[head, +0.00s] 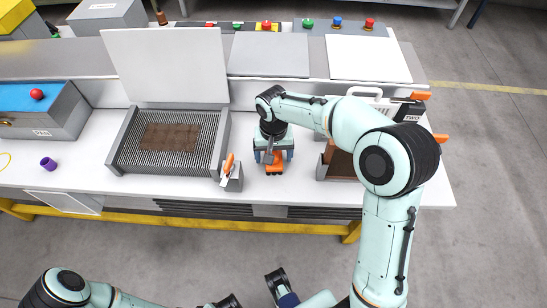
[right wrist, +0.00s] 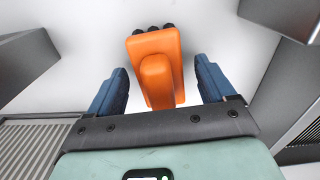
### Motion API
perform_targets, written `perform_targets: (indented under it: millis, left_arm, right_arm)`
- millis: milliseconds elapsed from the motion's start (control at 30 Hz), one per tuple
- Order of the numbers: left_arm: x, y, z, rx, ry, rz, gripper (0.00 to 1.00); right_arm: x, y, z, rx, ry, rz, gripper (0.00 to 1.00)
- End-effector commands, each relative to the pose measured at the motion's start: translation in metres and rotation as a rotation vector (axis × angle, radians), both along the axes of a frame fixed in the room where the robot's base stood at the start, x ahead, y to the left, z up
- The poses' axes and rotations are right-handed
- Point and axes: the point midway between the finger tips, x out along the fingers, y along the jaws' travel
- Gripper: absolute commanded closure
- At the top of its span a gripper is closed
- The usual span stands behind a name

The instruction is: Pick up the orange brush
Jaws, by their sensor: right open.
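The orange brush (head: 274,167) is on the white bench top, between the grill-like tray and the brown block. In the right wrist view the brush (right wrist: 156,60) has an orange body with a raised handle and black tips along its far edge. My right gripper (head: 274,157) is directly above it, pointing down. Its blue fingers are open, one on each side of the brush, with a visible gap on both sides. My left arm shows at the bottom edge of the head view; its gripper is partly cut off, and its jaw state is unclear.
A grey open box with a ribbed tray (head: 122,160) and a brown slab (head: 170,137) stands left. A small grey holder with an orange-handled item (head: 232,180) is close left of the gripper. A brown block (head: 340,166) stands right. A purple cup (head: 48,163) is far left.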

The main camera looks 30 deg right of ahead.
Motion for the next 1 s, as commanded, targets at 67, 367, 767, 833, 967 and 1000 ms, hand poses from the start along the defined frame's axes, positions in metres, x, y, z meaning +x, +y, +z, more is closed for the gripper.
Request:
perform_targets:
  millis: [67, 367, 767, 833, 967, 1000]
  left_arm:
    - [0.0, 0.0, 0.0, 0.0, -0.001, 0.0, 0.57]
    - [0.0, 0.0, 0.0, 0.0, -0.001, 0.0, 0.57]
    - [0.0, 0.0, 0.0, 0.0, -0.001, 0.0, 0.57]
    - [0.0, 0.0, 0.001, 0.0, -0.001, 0.0, 0.57]
    - [0.0, 0.0, 0.002, 0.0, 0.001, 0.0, 0.57]
    - [0.0, 0.0, 0.003, 0.0, 0.002, -0.001, 0.57]
  right_arm:
    - [0.0, 0.0, -0.003, 0.0, -0.001, -0.001, 0.17]
    - [0.0, 0.0, -0.003, 0.0, -0.001, -0.001, 0.53]
    - [0.0, 0.0, -0.001, 0.0, -0.002, -0.001, 0.82]
    - [0.0, 0.0, 0.002, 0.0, -0.002, -0.001, 0.82]
    - [0.001, 0.0, 0.014, 0.0, -0.004, -0.001, 0.82]
    - [0.001, 0.0, 0.02, 0.0, -0.004, -0.001, 0.82]
